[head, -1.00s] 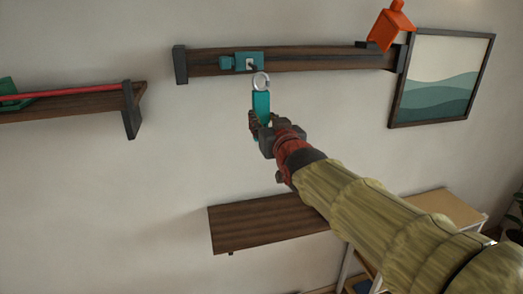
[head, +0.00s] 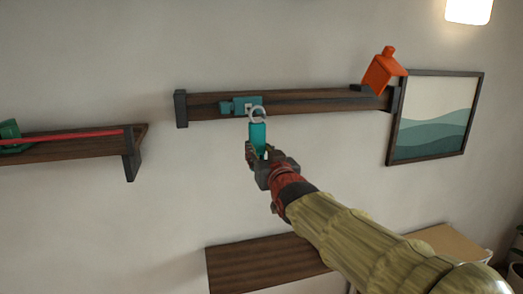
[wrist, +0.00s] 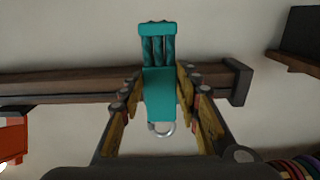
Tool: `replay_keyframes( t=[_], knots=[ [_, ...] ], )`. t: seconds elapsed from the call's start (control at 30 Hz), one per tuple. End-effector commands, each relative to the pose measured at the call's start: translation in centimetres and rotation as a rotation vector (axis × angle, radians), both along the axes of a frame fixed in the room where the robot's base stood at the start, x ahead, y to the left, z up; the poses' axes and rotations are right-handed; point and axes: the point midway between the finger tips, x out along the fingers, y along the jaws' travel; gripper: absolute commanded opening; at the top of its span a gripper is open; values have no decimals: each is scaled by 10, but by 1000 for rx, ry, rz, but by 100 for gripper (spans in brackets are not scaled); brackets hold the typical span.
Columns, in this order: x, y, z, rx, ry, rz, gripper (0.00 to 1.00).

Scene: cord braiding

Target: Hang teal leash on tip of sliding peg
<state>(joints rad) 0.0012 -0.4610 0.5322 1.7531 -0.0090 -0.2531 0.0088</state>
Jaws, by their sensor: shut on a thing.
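The teal leash (head: 258,140) is held upright in my gripper (head: 261,156), with a silver ring (head: 258,111) at its top. In the wrist view the leash (wrist: 160,95) lies between both fingers of my gripper (wrist: 160,82); the ring (wrist: 162,130) is at its lower end and several parallel teal strands are at its upper end. The teal sliding block (head: 237,106) sits on the wooden rail, left of centre. The ring overlaps the block's right part in the head view. The peg tip is not clearly visible, so I cannot tell whether the ring touches it.
A framed picture (head: 436,115) hangs to the right. A shelf (head: 85,148) with a red cord is at left. A lower shelf (head: 265,265) sits below my arm.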

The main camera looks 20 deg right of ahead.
Motion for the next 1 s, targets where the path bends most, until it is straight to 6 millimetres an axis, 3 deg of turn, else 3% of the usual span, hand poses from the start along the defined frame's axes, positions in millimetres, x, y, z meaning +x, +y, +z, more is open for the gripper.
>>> replay_keyframes(
  t=[1.0],
  knots=[
    [55,0,-2,0,-1,0,3]
  ],
)
